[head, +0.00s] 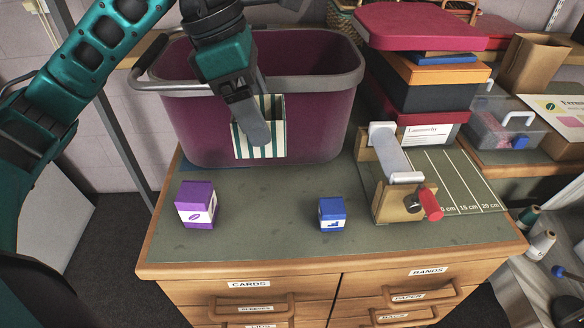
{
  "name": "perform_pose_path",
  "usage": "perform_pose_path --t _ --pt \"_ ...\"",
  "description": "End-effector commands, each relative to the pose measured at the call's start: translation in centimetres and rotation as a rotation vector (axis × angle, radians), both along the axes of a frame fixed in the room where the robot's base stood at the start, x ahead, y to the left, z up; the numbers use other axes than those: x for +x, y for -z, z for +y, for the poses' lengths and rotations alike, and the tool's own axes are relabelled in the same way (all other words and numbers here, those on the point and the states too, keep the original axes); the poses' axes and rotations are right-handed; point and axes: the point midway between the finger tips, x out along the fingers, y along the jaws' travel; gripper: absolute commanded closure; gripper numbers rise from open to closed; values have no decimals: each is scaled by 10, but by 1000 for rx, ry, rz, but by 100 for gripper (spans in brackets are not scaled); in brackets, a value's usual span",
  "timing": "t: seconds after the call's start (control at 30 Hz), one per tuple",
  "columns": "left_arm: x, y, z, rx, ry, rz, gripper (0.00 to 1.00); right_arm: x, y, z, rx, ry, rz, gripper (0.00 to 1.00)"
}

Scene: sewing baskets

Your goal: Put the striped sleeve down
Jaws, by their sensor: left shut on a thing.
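The striped sleeve (277,142) is white with dark green stripes. It is upright in front of the maroon basket (320,125), above the green top of the cabinet (270,215). My left gripper (257,128) reaches down from above and is shut on the sleeve, with one finger across its front face. I cannot tell whether the sleeve's lower edge touches anything. My right gripper is not in view.
A purple box (196,204) and a blue box (332,214) stand on the cabinet top, with free room between them. A wooden device with a red handle (431,204) stands to the right beside a ruled mat (452,178). Stacked boxes (430,90) rise behind it.

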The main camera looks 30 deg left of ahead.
Motion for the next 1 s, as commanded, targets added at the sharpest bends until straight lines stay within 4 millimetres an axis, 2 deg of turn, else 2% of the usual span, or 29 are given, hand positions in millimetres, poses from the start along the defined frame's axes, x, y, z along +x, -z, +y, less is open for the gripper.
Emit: perform_pose_path --t 0.03,0.1,0.4,0.5,0.73,0.9,1.0 --pt "-1 17 0 2 1 7 71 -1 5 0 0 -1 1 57" --pt "-2 37 0 2 0 9 71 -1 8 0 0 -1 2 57" --pt "-1 113 0 1 1 6 71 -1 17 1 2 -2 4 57" --pt "-1 128 0 1 1 4 71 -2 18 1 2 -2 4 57" --pt "0 144 0 1 2 1 71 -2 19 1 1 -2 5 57" --pt "-1 169 0 0 1 4 71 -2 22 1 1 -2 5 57" --pt "-1 177 0 1 2 1 71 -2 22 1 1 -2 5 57"
